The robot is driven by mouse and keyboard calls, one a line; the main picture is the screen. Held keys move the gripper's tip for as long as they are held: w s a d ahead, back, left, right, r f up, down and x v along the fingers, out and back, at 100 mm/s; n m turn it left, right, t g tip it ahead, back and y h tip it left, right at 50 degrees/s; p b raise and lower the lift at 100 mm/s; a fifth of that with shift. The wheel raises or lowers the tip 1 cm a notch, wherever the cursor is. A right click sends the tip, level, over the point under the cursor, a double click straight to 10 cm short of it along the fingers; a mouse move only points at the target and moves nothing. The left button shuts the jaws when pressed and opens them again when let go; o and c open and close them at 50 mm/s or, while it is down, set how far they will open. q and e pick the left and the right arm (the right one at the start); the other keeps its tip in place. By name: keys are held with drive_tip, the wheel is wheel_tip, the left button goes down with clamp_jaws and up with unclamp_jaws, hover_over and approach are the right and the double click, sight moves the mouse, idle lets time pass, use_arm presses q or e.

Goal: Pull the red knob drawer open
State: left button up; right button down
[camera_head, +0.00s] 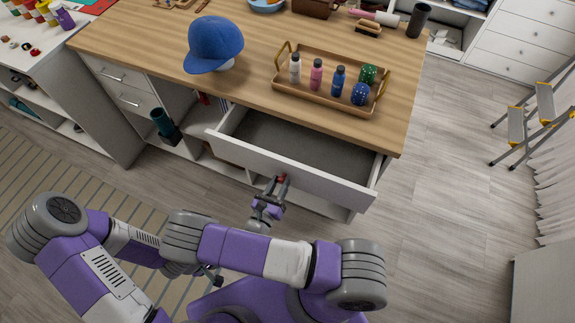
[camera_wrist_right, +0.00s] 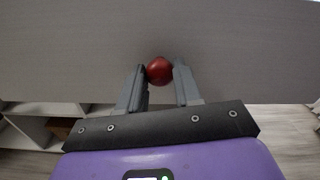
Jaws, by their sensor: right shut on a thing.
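The drawer (camera_head: 290,167) with the red knob stands pulled out from under the wooden counter, its grey empty inside showing. Its white front fills the upper part of the right wrist view (camera_wrist_right: 80,45). The red knob (camera_wrist_right: 159,70) sits between the fingertips of my right gripper (camera_wrist_right: 160,75), which is shut on it. In the head view the right gripper (camera_head: 279,183) reaches the drawer front from below, and only a little of the knob (camera_head: 282,178) shows. I cannot make out my left gripper.
On the counter (camera_head: 150,45) are a blue cap (camera_head: 215,43) and a wooden tray (camera_head: 290,91) with bottles and two round items. A dark teal object (camera_head: 164,126) juts out beside the open shelves. A step ladder (camera_head: 543,103) stands at right; floor right of the drawer is clear.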

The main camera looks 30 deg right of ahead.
drive_tip(key=shift+v, duration=1.9)
drive_tip(key=c, duration=0.8)
unclamp_jaws()
drive_tip(key=shift+r, duration=0.1)
wheel_tip(320, 180, up, 10)
drive_tip(key=p, duration=0.2)
drive_tip(key=shift+p, duration=0.35)
